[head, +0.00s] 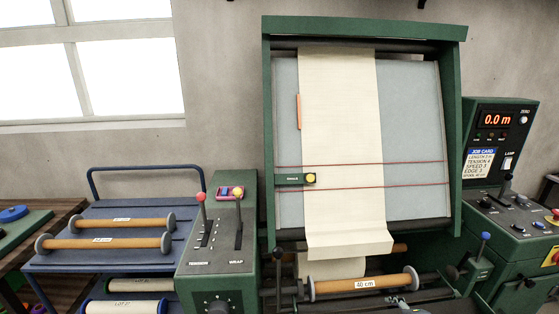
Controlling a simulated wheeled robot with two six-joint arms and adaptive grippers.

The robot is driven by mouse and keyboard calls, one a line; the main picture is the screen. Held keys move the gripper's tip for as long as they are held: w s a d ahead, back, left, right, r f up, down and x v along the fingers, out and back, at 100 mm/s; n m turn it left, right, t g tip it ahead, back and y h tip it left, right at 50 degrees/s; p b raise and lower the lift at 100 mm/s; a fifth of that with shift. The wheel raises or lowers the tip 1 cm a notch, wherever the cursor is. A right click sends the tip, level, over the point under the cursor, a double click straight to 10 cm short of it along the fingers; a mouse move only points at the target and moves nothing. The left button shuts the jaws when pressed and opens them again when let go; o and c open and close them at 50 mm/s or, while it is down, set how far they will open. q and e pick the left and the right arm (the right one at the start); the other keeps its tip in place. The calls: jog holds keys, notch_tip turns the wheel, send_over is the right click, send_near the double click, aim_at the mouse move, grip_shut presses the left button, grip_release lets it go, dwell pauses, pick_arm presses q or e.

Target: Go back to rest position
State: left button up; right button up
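A long cream cloth (340,130) hangs down the grey sloped board (414,120) of a green-framed machine. The cloth's lower end is folded over in a flap (350,246) at the board's bottom edge. Below it, a wooden roller (395,284) with a "40 cm" label lies across dark rails. More cream cloth (335,267) shows behind this roller, partly hidden.
A blue rack (190,178) on the left carries wooden rollers (125,223) and cloth rolls (140,286). A green lever box (216,265) stands beside it. On the right, a control console (500,140) reads 0.0 m. A wooden table (50,213) is far left.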

jog(key=s+a+f+m+g+h, duration=0.1)
jog(key=s+a+m+g, duration=0.25)
jog(key=s+m, duration=0.6)
jog(key=s+a+f+m+g, duration=0.2)
jog(key=s+a+m, duration=0.2)
jog(key=s+m, duration=0.5)
notch_tip(320, 180, down, 26)
jog(key=s+d+g+b, duration=0.1)
jog(key=s+d+b, duration=0.1)
jog(key=b, duration=0.1)
pick_arm(q)
jog(key=f+b, duration=0.1)
jog(key=f, duration=0.1)
jog(key=w+f+b, duration=0.1)
jog(key=f, duration=0.2)
jog(key=shift+w+f, duration=0.2)
jog(key=shift+f, duration=0.1)
pick_arm(e)
jog(key=s+d+f+g, duration=0.1)
jog(key=s+d+f, duration=0.1)
jog(key=s+f, duration=1.7)
jog(key=shift+s+f, duration=0.35)
jog(key=shift+f, duration=0.6)
